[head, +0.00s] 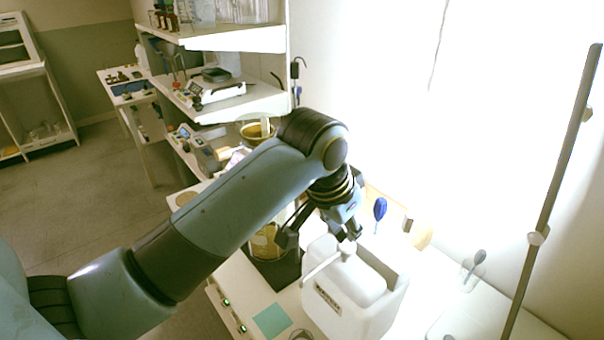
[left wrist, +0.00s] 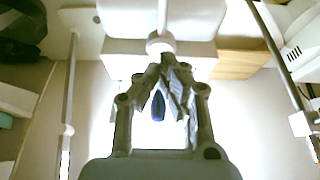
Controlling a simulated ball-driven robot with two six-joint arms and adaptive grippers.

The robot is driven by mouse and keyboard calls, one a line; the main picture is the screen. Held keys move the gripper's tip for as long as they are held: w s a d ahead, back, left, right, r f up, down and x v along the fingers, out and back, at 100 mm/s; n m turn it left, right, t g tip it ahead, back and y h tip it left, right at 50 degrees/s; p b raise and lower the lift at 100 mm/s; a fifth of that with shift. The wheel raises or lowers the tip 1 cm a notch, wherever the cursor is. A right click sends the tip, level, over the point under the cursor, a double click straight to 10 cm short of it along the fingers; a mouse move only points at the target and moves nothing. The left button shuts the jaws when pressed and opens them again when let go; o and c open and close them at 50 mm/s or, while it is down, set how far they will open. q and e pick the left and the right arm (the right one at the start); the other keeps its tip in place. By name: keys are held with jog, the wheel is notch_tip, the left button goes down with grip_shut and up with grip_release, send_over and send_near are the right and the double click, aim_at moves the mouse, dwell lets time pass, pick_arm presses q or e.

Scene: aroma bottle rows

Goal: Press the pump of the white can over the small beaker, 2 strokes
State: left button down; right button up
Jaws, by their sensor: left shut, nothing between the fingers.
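The white can (head: 338,300) stands on the bench at lower centre right, with a dark label on its front. Its white pump head (head: 347,250) is on top, and the spout slopes down to the lower left. My left gripper (head: 348,236) is shut and empty, its fingertips pointing down right at the pump head; I cannot tell whether they touch. In the left wrist view the closed fingertips (left wrist: 168,62) lie close to the pump head (left wrist: 159,43). A round glass rim, perhaps the small beaker (head: 300,335), is cut off by the bottom edge. My right gripper is not in view.
A glass vessel with yellowish contents (head: 264,245) stands behind my left arm. A teal square (head: 271,320) lies left of the can. A blue-headed item (head: 380,209) stands behind it, and a tall grey pole (head: 555,190) rises at right.

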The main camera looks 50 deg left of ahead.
pick_arm(q)
jog(key=shift+r, duration=0.1)
dwell(0.4)
jog(key=shift+r, duration=2.9)
